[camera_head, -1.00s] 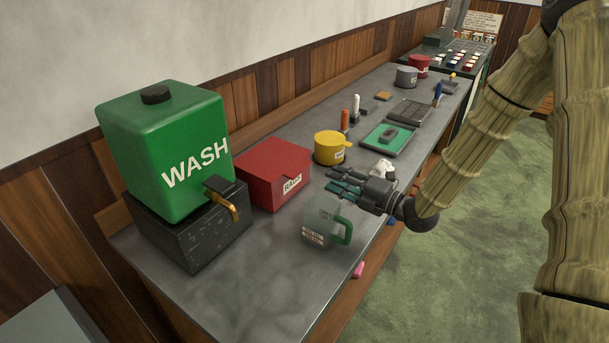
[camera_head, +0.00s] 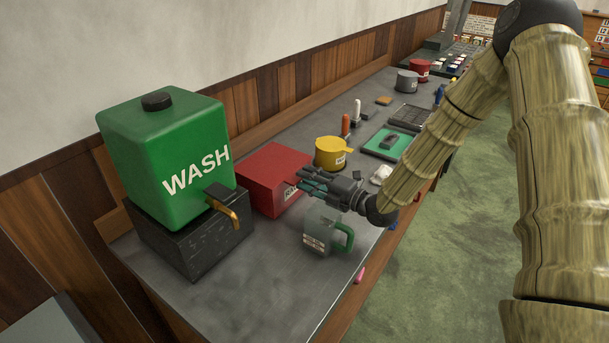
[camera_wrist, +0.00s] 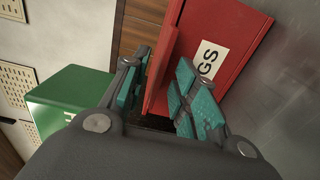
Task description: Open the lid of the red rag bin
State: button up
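The red rag bin (camera_head: 265,168) stands on the bench between the green wash tank and the yellow pot, with its lid down. My gripper (camera_head: 308,182) is at the bin's front right side and hides part of the label. In the wrist view my gripper (camera_wrist: 163,85) is open, with teal finger pads apart. The red bin (camera_wrist: 235,35) lies ahead, its label partly hidden by the right finger. A projecting red lid edge (camera_wrist: 166,58) shows in the gap between the fingers. I cannot tell whether either finger touches it.
The green wash tank (camera_head: 160,150) with a brass tap sits on a black block (camera_head: 190,240) left of the bin. A clear jug with a green handle (camera_head: 322,232) stands just below my gripper. The yellow pot (camera_head: 331,153) is behind it. The bench front left is clear.

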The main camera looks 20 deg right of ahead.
jog(key=shift+w+a, duration=0.4)
jog(key=shift+w, duration=0.15)
grip_shut()
